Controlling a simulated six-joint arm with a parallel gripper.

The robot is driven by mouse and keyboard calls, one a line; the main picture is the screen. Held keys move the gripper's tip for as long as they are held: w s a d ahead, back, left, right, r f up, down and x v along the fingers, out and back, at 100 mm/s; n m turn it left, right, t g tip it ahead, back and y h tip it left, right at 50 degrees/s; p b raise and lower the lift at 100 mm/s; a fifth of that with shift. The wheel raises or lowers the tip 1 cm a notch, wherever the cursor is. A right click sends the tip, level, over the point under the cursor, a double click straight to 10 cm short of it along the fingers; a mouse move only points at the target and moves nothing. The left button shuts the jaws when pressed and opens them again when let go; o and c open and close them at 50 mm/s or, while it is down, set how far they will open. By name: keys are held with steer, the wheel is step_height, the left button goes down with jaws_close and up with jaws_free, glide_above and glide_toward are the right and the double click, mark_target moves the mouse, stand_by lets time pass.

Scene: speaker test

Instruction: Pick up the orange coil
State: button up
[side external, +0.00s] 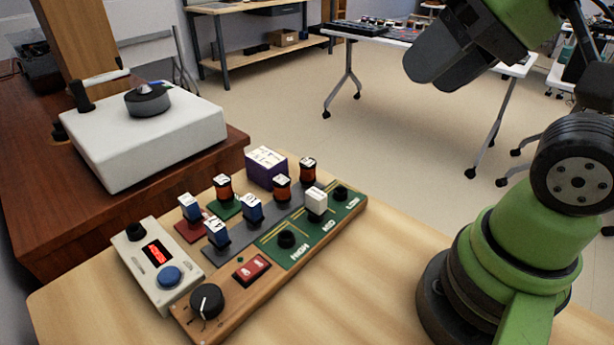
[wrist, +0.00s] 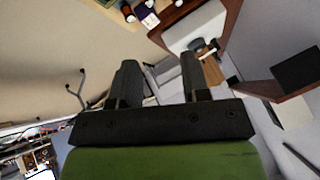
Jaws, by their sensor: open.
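Orange-wound coils with dark ends and white labelled tops stand upright on the panel in the side external view. One orange coil (side external: 223,189) is on the green pad at the left, a second orange coil (side external: 282,188) is on the grey strip, and a third, darker orange coil (side external: 308,171) is at the strip's far end. My gripper (side external: 420,72) is high above the floor, up and right of the coils, well apart from them. In the wrist view my gripper (wrist: 158,76) has its two fingers spread with nothing between them. The coils cannot be made out clearly there.
Blue coils (side external: 253,209) stand close to the orange ones. A meter box (side external: 158,268) is at left. The near wooden tabletop (side external: 330,300) is clear.

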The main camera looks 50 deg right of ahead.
steer(key=shift+o, duration=0.4)
steer(key=o, duration=0.4)
steer(key=shift+c, duration=0.2)
steer(key=n+g+h, duration=0.2)
steer(key=n+g, duration=0.2)
steer(key=g, duration=0.3)
glide_above(308, 162)
steer(key=f, duration=2.1)
steer(key=shift+s, duration=0.35)
steer(key=shift+w+f, duration=0.2)
steer(key=shift+f, duration=1.4)
steer(key=shift+w+f, duration=0.15)
steer(key=shift+f, duration=1.4)
